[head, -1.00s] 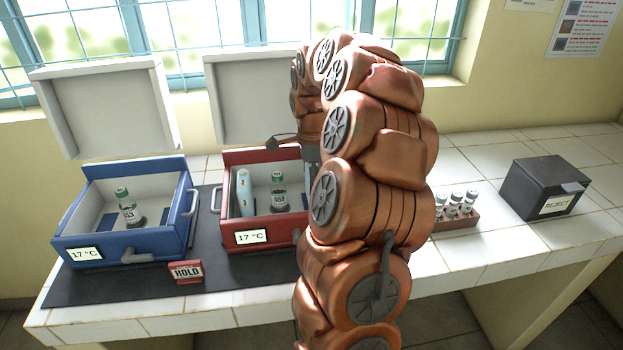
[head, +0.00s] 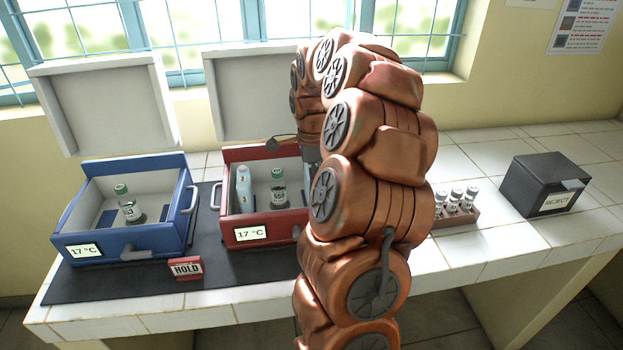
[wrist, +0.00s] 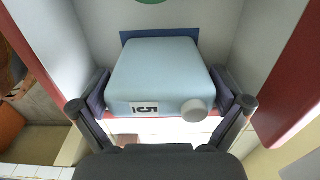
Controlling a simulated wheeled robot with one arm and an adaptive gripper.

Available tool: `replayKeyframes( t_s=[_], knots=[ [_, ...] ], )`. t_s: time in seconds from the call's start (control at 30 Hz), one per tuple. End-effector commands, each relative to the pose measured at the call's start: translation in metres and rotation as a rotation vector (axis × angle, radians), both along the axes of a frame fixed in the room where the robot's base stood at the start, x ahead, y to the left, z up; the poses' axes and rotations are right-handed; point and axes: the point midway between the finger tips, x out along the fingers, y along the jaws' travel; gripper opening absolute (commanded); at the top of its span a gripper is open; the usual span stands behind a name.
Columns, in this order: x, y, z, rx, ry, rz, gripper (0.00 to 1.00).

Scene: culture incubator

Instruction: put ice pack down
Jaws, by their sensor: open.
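A light blue ice pack (wrist: 155,75) with a black-and-white number label and a round grey cap lies between my gripper's fingers in the wrist view. My gripper (wrist: 160,98) is open, with one finger pad at each side of the pack. A dark blue pad (wrist: 128,38) shows behind the pack. In the head view my gripper is over the right part of the red box (head: 252,235), mostly hidden by my arm, which also hides this pack. Another pale blue pack (head: 243,188) stands at the left inside the red box, beside a green-capped vial (head: 278,190).
An open blue box (head: 120,250) with a green-capped vial stands to the left. Both white lids are raised behind. A HOLD sign (head: 186,268) stands in front. A vial rack (head: 458,216) and a black REJECT box (head: 543,185) are to the right.

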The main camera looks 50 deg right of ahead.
Motion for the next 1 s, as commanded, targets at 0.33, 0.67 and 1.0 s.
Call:
replayKeyframes(
  t_s=[0.33, 0.67, 1.0],
  knots=[
    [0.001, -0.001, 0.033, -0.004, -0.003, 0.0, 1.0],
    [0.001, -0.001, 0.08, -0.003, -0.004, -0.001, 1.0],
    [0.001, 0.0, 0.114, -0.002, -0.001, 0.0, 1.0]
  ],
)
